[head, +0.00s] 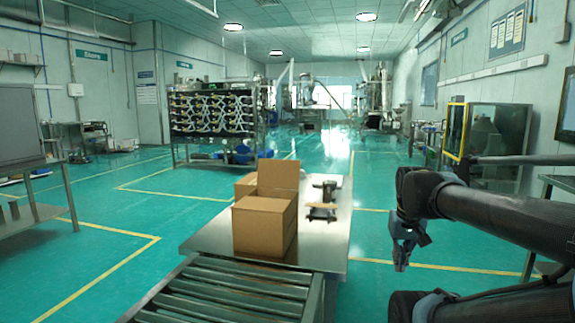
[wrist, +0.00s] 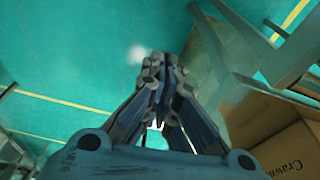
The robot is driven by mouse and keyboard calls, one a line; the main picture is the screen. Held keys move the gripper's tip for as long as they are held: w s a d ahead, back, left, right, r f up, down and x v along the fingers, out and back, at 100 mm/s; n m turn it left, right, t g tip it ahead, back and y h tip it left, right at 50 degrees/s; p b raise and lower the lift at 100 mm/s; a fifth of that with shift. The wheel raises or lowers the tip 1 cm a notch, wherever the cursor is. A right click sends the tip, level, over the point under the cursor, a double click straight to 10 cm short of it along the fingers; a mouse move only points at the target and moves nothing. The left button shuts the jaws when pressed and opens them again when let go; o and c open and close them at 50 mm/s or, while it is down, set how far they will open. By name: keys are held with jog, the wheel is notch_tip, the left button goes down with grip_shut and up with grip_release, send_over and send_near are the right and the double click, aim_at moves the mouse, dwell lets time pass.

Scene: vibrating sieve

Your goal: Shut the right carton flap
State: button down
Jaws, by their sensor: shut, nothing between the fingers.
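A brown cardboard carton (head: 262,230) stands on the steel table, left of my arm. One carton flap (head: 278,178) stands upright at its back right; the part of the top facing me looks flat. Which flap is the right one I cannot tell for sure. In the wrist view the carton (wrist: 280,125) is at the lower right, partly cut off by the frame, with printing on it. My gripper (head: 401,268) hangs pointing down, right of the table and apart from the carton. In the wrist view my gripper (wrist: 158,66) has its fingers together, empty.
A roller conveyor (head: 235,293) adjoins the table's near end. A dark tool-like object (head: 322,200) lies on the steel table (head: 325,245), right of the carton. Another brown cardboard piece (head: 245,184) shows behind the carton. Green floor right of the table is clear.

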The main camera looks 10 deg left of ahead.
jog(key=w+a+r, duration=0.7)
jog(key=w+r, duration=0.4)
jog(key=w, duration=0.1)
jog(key=w+a+r, duration=0.6)
jog(key=w+r, duration=0.5)
jog(key=r, duration=0.1)
jog(key=w+a+r+m+g, duration=0.1)
jog(key=w+a+r, duration=0.3)
jog(key=w+a, duration=0.65)
jog(key=w+a+r, duration=0.3)
jog(key=w+a, duration=0.4)
jog(key=a, duration=0.7)
jog(key=s+f, duration=0.3)
jog(key=f, duration=0.6)
jog(key=shift+d+r, duration=0.1)
